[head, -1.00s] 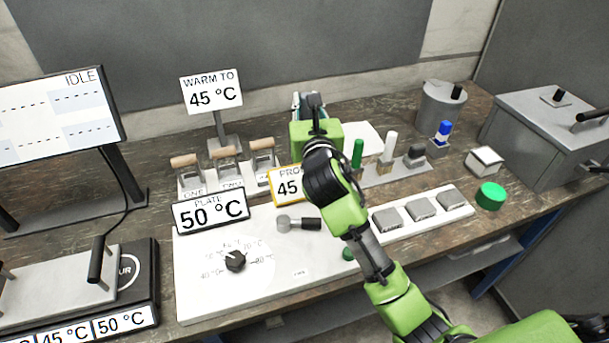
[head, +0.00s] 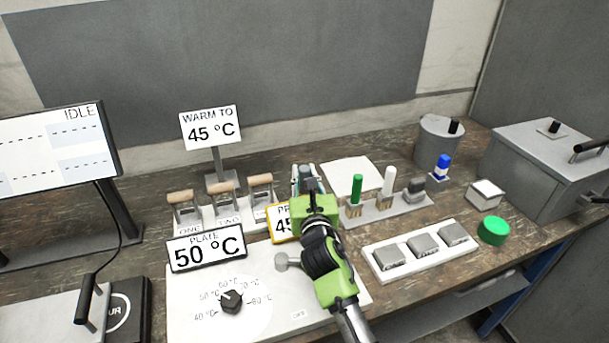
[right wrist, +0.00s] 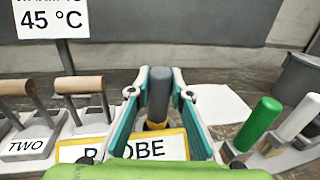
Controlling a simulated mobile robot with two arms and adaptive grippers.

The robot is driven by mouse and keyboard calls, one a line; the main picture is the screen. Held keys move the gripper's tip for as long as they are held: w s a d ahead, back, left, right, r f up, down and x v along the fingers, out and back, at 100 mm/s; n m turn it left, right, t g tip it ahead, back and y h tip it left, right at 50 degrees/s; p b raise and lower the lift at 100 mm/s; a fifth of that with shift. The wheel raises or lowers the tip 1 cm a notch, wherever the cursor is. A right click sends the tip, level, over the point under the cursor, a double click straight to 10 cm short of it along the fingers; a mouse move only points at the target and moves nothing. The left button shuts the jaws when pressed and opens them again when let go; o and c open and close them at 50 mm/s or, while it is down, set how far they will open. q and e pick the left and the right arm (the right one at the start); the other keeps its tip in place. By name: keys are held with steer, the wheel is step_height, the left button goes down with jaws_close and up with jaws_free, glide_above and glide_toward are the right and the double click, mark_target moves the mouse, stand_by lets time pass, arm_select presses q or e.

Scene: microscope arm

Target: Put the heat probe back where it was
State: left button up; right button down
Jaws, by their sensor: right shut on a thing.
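My right gripper (head: 308,172) is shut on the heat probe, and its arm comes in from the front. In the right wrist view the probe is a dark grey upright handle (right wrist: 158,92) between the teal fingers, with a brass-coloured part below it. The probe stands just behind the yellow-framed probe sign (head: 283,223); this sign also shows in the right wrist view (right wrist: 140,147). The probe's lower end is hidden, so I cannot tell whether it sits in a holder. My left gripper is not in view.
Wooden-handled blocks (head: 222,195) stand left of the gripper. A rack with green and white sticks (head: 388,182) stands close on its right. The hot plate (head: 190,295) with its 50 °C sign (head: 206,247) is in front. A white sheet (head: 350,172) lies behind the rack.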

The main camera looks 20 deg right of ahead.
steer(key=shift+f, duration=0.15)
steer(key=c, duration=1.8)
jaws_free()
steer(key=shift+c, duration=0.2)
steer(key=shift+s, duration=0.1)
steer(key=s+a+b, duration=0.1)
steer(key=s+a, duration=0.1)
steer(key=s, duration=0.9)
steer(key=shift+s+r, duration=0.2)
steer(key=shift+s, duration=0.15)
